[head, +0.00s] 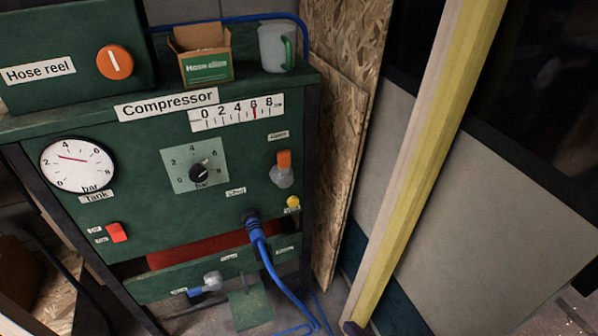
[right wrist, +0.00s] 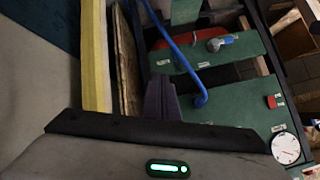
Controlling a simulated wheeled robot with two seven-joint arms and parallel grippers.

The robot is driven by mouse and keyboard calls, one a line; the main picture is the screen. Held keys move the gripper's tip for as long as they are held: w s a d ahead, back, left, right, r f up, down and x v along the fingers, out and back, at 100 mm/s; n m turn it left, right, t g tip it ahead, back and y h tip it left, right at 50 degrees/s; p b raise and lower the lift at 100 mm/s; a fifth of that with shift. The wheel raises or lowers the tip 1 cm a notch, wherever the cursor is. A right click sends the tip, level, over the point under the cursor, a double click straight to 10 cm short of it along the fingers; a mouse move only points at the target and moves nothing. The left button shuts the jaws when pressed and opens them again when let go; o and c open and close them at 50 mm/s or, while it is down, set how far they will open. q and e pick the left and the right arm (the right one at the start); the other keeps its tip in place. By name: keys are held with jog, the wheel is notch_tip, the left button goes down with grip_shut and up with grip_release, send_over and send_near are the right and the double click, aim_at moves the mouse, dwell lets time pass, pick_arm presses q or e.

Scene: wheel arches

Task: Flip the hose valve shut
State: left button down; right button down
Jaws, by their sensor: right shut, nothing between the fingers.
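The green compressor panel (head: 130,180) carries two small lever valves; their labels are too blurred to tell which is the hose valve. One (head: 283,168) has an upright orange lever on a pale round body, at the upper right. The other (head: 207,284) has a blue handle pointing left from a silver body, low on the panel; it also shows in the right wrist view (right wrist: 220,42). A blue hose (head: 270,262) plugs in between them. My right gripper (right wrist: 160,92) is shut and empty in the right wrist view, apart from the blue-handled valve. My left gripper is out of view.
A yellow post (head: 425,150) and chipboard (head: 345,110) stand right of the compressor. Gauge (head: 77,165), pressure knob (head: 200,172), red switch (head: 117,232) and yellow knob (head: 293,202) are on the panel.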

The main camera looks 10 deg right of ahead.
aim_at(283, 167)
jog(key=w+r+m+t+y+b, duration=0.3)
jog(key=w+r+m, duration=0.45)
jog(key=w, duration=0.75)
jog(key=w+d+r+m+t+y+b, duration=0.1)
jog(key=w+r+m, duration=0.1)
jog(key=w+r, duration=0.2)
jog(key=w+r+m+t+y+b, duration=0.1)
jog(key=w+r+m+b, duration=0.1)
jog(key=r, duration=0.8)
jog(key=shift+w+d+t, duration=0.35)
jog(key=shift+w+t, duration=0.05)
jog(key=shift+w, duration=0.45)
jog(key=w+a, duration=0.7)
jog(key=a, duration=0.1)
jog(key=shift+w+a+b, duration=0.35)
